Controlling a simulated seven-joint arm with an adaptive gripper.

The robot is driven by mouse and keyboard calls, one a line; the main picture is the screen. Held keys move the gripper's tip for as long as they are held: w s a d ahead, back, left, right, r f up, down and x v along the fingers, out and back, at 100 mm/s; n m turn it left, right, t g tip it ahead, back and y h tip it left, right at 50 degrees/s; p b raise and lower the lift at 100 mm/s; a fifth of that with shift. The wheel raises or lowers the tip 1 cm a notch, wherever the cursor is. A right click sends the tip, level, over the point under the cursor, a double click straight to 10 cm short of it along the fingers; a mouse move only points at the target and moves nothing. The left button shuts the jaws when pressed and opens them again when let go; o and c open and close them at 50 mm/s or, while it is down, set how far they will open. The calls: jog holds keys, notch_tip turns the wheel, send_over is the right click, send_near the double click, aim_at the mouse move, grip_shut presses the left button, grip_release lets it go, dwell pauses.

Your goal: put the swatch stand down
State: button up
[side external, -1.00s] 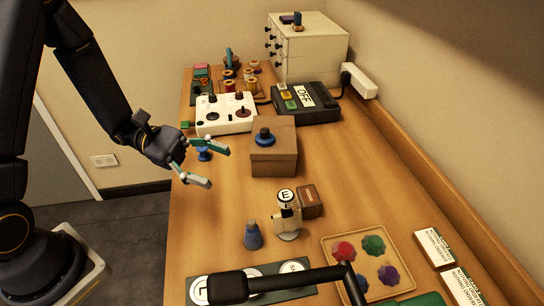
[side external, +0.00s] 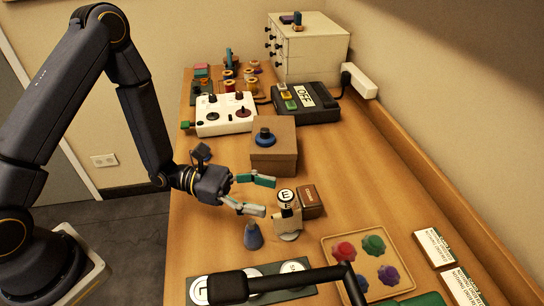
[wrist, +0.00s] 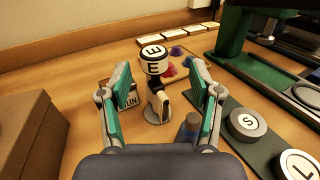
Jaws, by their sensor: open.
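What I take to be the swatch stand (side external: 288,215) is a small cream piece on a round grey base, with a white and black cap marked E. It stands upright on the table. In the wrist view the stand (wrist: 158,101) appears between the fingers, past their tips. My gripper (side external: 263,196) is open and empty, just left of the stand in the side view, its fingers pointing at it. In the wrist view my gripper (wrist: 160,74) has its green-padded fingers wide apart. The lower part of the stand's far side is hidden.
A brown block (side external: 311,201) stands close behind the stand, and a blue-grey peg (side external: 252,237) is in front of it. A cardboard box (side external: 274,160) stands farther back. A tray (side external: 333,261) of coloured pieces lies to the right. A green strip with discs (side external: 270,269) is near the front.

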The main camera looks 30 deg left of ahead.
aim_at(287, 195)
jog(key=x, duration=0.5)
jog(key=shift+w+f, duration=0.1)
jog(key=shift+w, duration=0.35)
grip_shut()
dwell(0.3)
